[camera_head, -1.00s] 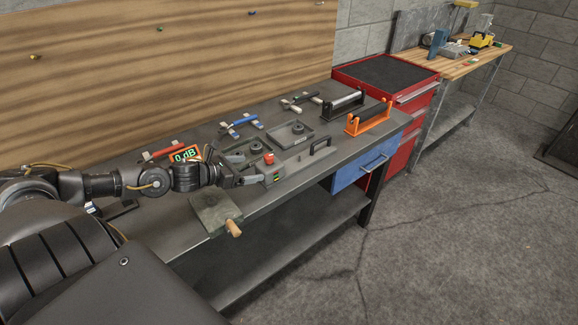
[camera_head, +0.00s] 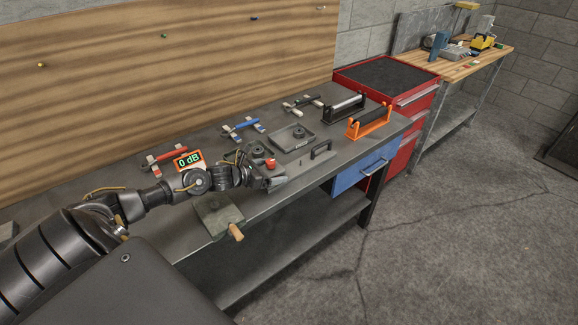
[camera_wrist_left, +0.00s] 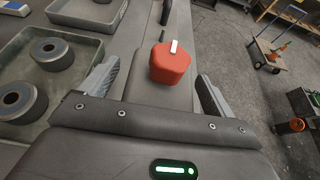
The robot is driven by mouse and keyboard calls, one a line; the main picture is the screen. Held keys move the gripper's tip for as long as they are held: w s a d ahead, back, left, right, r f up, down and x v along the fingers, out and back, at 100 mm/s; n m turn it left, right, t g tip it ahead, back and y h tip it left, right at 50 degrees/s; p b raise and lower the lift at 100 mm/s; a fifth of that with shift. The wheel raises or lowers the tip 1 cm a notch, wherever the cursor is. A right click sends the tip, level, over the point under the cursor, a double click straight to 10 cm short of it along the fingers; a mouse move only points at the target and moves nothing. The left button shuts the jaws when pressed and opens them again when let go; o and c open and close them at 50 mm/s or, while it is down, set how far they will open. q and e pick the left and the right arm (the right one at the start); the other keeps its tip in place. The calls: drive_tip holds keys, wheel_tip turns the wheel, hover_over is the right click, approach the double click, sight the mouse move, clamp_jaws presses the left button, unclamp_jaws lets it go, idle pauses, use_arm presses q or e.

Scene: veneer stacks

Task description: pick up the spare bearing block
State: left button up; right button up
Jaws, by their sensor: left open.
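Two dark round blocks with a central hole, the near one (camera_wrist_left: 18,100) and the far one (camera_wrist_left: 52,53), sit in a grey-green tray (camera_wrist_left: 72,84) at the left of the left wrist view. They look like bearing blocks; I cannot tell which is the spare. A similar round piece (camera_head: 298,132) sits in the farther tray (camera_head: 284,146) in the head view. My left gripper (camera_wrist_left: 158,82) is open and empty, to the right of the near tray. A red knob-like piece (camera_wrist_left: 170,64) with a white mark shows between its fingers. My right gripper is out of view.
A black handle (camera_head: 321,150) stands right of my gripper. A plate with a wooden handle (camera_head: 236,232) lies at the bench's front edge.

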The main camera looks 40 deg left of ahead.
use_arm(q)
drive_tip(key=shift+w+d+f, duration=0.25)
drive_tip(key=shift+w+f, duration=0.05)
drive_tip(key=shift+w, duration=0.3)
clamp_jaws()
drive_tip(key=shift+w+a+r, duration=0.1)
drive_tip(key=shift+w+r, duration=0.05)
drive_tip(key=shift+r, duration=0.15)
